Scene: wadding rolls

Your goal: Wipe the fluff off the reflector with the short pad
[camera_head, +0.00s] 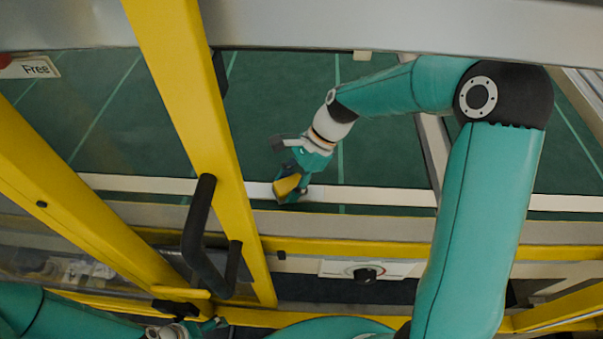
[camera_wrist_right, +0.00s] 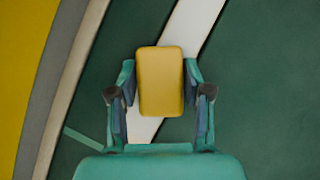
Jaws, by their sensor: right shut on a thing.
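My right gripper (camera_head: 290,189) is shut on a yellow block-shaped pad (camera_wrist_right: 160,80), with one finger on each side of it in the right wrist view. The pad also shows as a small yellow patch in the head view (camera_head: 286,183). A long white strip (camera_head: 385,196), which may be the reflector, runs across the green surface. The pad lies over this strip in both views; I cannot tell whether they touch. I cannot make out any fluff. Part of my left arm shows at the bottom left, with what may be its gripper (camera_head: 212,324), too unclear to read.
Yellow frame bars (camera_head: 182,90) with a black handle (camera_head: 198,222) cross the left side. A panel with a black knob (camera_head: 366,275) is below the strip. A grey beam (camera_head: 300,25) spans the top.

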